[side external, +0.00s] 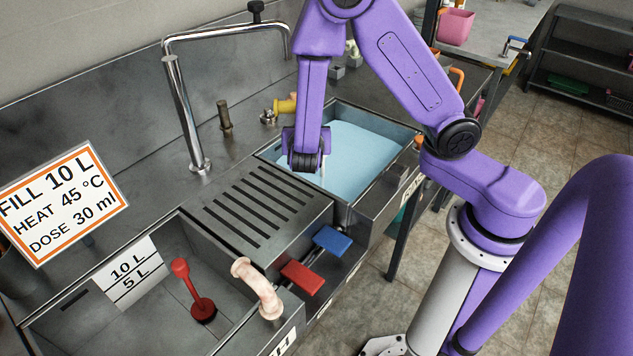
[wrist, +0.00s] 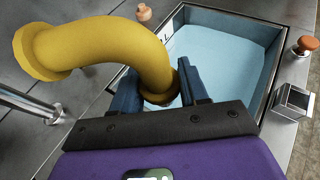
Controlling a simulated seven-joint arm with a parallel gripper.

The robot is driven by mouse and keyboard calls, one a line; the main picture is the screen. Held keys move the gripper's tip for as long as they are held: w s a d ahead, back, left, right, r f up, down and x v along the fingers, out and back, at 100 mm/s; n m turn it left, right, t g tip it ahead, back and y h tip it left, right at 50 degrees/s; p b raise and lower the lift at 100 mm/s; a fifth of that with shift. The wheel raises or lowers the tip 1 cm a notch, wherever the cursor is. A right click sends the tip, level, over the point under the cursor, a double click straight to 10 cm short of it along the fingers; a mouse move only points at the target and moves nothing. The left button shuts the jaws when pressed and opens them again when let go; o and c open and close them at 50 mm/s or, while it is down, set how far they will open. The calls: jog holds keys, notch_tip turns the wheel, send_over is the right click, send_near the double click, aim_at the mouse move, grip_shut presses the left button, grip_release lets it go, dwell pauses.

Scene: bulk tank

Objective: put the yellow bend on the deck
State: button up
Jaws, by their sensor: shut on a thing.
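The yellow bend (wrist: 110,50) is a thick curved pipe with a flange at its left end in the wrist view. My gripper (wrist: 160,92) is shut on its lower end, between two dark blue fingers. In the side external view my gripper (side external: 321,170) is over the blue-lined tank; a yellow piece (side external: 286,106), seemingly the bend's flanged end, shows left of my arm, which hides the rest. The grey steel deck (side external: 160,190) runs left of the tank. I cannot tell the bend's exact height above it.
The water-blue tank (side external: 402,129) lies below my gripper. A tall chrome tap (side external: 182,115) stands on the deck. A slotted drain plate (side external: 308,205) separates the tank from the front basin. Red (side external: 301,277) and blue (side external: 332,240) pedals sit at the front.

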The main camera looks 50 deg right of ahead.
jog(key=shift+s+a+r, duration=0.1)
jog(key=shift+s+a, duration=0.2)
jog(key=shift+a, duration=0.2)
jog(key=s+a+r+n+t+y, duration=0.2)
jog(key=s+a+n+t+y, duration=0.35)
jog(key=s, duration=0.65)
jog(key=g, duration=0.1)
send_over(273, 203)
jog(key=shift+s+f, duration=0.1)
jog(key=shift+f, duration=6.4)
jog(key=shift+f, duration=0.1)
jog(key=o, duration=1.1)
jog(key=shift+o, duration=0.2)
